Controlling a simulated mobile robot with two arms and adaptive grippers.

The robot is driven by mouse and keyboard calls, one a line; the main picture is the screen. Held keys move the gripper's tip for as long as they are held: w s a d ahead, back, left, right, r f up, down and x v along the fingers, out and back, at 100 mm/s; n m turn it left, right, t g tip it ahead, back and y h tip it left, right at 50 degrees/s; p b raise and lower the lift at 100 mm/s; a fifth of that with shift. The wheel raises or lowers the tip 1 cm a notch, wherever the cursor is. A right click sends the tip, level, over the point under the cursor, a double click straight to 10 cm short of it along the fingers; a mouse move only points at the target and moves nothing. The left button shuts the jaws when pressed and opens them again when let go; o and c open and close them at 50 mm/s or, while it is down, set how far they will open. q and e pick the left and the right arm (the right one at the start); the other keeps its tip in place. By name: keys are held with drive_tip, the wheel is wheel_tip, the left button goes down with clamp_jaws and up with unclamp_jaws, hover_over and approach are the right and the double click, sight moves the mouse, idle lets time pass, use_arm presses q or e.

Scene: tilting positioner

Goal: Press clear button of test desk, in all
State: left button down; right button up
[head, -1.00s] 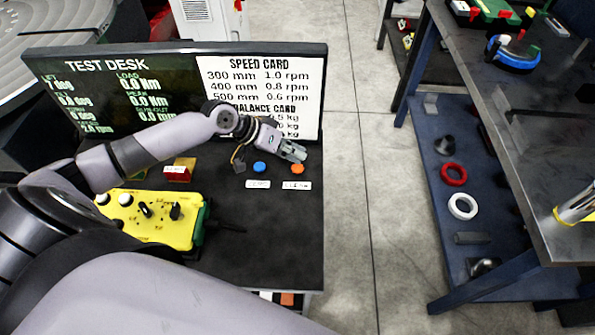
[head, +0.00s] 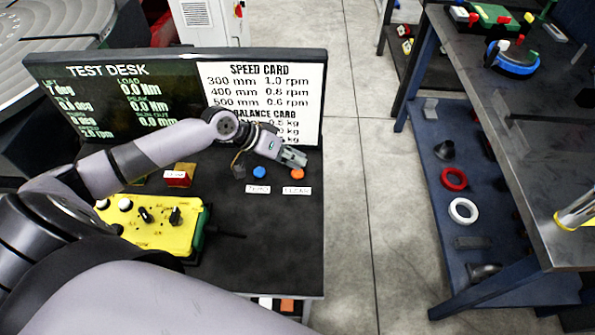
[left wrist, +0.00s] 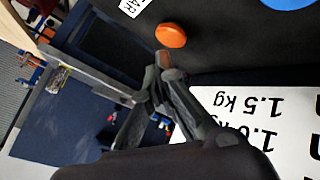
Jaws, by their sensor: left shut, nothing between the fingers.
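The test desk (head: 270,240) has a dark top and an upright panel with a screen (head: 130,88). The orange clear button (head: 297,174) sits near its right edge, behind a white label (head: 297,190). A blue button (head: 260,172) with its own label is left of it. My left gripper (head: 294,158) is shut and empty, just behind and above the orange button. In the left wrist view its closed fingertips (left wrist: 163,66) point toward the orange button (left wrist: 171,36), with a small gap visible in the picture. I cannot tell the exact height. My right gripper is not in view.
The speed and balance card (head: 262,90) stands close behind the gripper. A yellow control box (head: 150,222) and a red block (head: 178,176) lie on the desk to the left. A blue-framed workbench (head: 480,110) stands right, beyond clear floor (head: 362,180).

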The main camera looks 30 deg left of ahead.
use_arm(q)
drive_tip(key=shift+f, duration=0.15)
idle(0.3)
drive_tip(key=shift+f, duration=0.3)
drive_tip(key=shift+f+b, duration=0.3)
drive_tip(key=shift+f, duration=0.15)
idle(0.7)
drive_tip(key=shift+r, duration=0.15)
drive_tip(key=shift+r+p, duration=0.75)
drive_tip(key=shift+p, duration=0.1)
wheel_tip(320, 180, up, 5)
drive_tip(key=p, duration=0.4)
drive_tip(key=shift+p, duration=0.4)
